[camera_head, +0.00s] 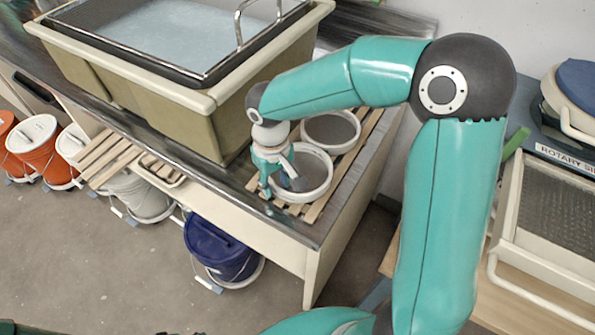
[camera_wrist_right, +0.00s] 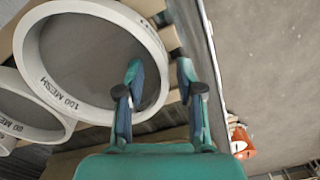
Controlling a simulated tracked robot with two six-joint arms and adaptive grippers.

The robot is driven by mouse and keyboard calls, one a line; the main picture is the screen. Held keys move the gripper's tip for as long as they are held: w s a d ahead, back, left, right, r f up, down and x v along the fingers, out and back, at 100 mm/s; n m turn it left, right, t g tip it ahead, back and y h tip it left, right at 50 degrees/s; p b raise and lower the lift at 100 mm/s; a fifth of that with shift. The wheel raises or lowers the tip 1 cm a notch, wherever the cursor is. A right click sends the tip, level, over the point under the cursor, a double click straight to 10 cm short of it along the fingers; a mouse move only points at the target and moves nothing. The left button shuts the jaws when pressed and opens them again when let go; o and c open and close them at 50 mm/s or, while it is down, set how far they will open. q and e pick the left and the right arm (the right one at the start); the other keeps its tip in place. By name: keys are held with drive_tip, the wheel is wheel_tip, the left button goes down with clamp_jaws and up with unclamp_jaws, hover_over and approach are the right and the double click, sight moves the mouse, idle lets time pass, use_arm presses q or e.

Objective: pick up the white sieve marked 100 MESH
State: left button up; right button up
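The white sieve marked 100 MESH (camera_head: 323,190) lies on the wooden slats near the counter's right end. In the right wrist view its white ring (camera_wrist_right: 68,92) shows the printed label, with grey mesh inside. My right gripper (camera_head: 279,194) is at the sieve's near left edge. In the wrist view its fingers (camera_wrist_right: 158,70) are apart, one over the mesh inside the ring and one outside, with the rim between them. I cannot tell whether either finger touches the rim. My left gripper is not in view.
A second white-rimmed sieve (camera_head: 331,130) lies just behind; its label (camera_wrist_right: 22,127) is partly cut off. A large beige sink (camera_head: 205,125) stands to the left. A blue bucket (camera_head: 218,250) and orange buckets (camera_head: 40,150) are on the floor. A beige tray (camera_head: 510,195) is at right.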

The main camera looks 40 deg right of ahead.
clamp_jaws()
drive_tip(key=shift+r, duration=0.15)
idle(0.4)
